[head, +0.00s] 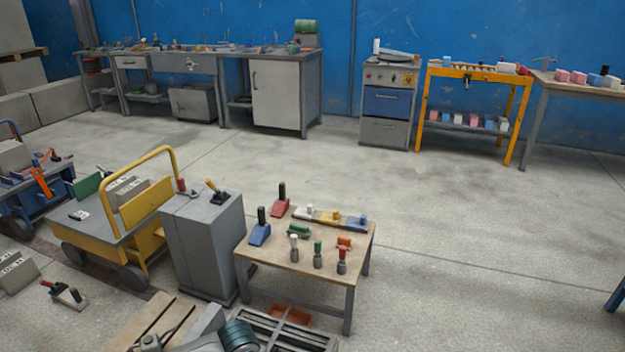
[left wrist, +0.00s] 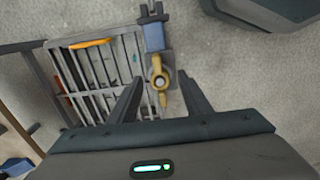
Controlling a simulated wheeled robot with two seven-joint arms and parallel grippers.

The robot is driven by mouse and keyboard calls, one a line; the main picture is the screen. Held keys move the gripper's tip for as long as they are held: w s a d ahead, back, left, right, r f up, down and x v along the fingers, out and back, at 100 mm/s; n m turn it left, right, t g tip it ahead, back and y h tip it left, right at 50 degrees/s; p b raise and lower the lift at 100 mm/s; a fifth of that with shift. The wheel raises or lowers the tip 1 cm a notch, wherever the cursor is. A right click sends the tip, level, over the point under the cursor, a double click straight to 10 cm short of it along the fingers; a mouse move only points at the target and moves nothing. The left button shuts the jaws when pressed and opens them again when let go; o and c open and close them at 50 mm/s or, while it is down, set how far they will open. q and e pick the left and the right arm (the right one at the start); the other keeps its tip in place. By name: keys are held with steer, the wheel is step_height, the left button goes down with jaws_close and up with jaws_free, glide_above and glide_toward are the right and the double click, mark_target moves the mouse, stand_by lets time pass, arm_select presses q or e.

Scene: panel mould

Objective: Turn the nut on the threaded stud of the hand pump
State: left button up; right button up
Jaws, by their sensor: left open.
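My left gripper (left wrist: 160,90) is open, with one dark finger on each side of the nut. Gaps show between the fingers and the nut; its height relative to the fingertips I cannot tell. In the head view I cannot make out the nut or either gripper. My right gripper is not in view.
A slatted grey rack (left wrist: 75,79) with an orange piece lies left of the pump in the wrist view. In the head view, a wooden-topped table (head: 270,265) bears several small tools beside a grey cabinet (head: 203,250) and a yellow cart (head: 150,215). The floor beyond is clear.

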arm_select(q)
jaws_close()
steer(key=shift+f+m+b, duration=0.2)
steer(key=shift+m+b, duration=0.75)
steer(key=shift+m, duration=0.05)
steer(key=shift+r+m+b, duration=0.1)
steer(key=shift+m+b, duration=0.3)
steer(key=shift+m, duration=0.2)
steer(key=shift+r, duration=0.1)
steer(key=shift+f+m+b, duration=0.2)
steer(key=shift+m+b, duration=0.65)
steer(key=shift+m, duration=0.05)
steer(key=shift+m+b, duration=0.55)
steer(key=shift+m, duration=0.15)
steer(key=shift+r+m, duration=0.2)
steer(key=shift+m, duration=0.1)
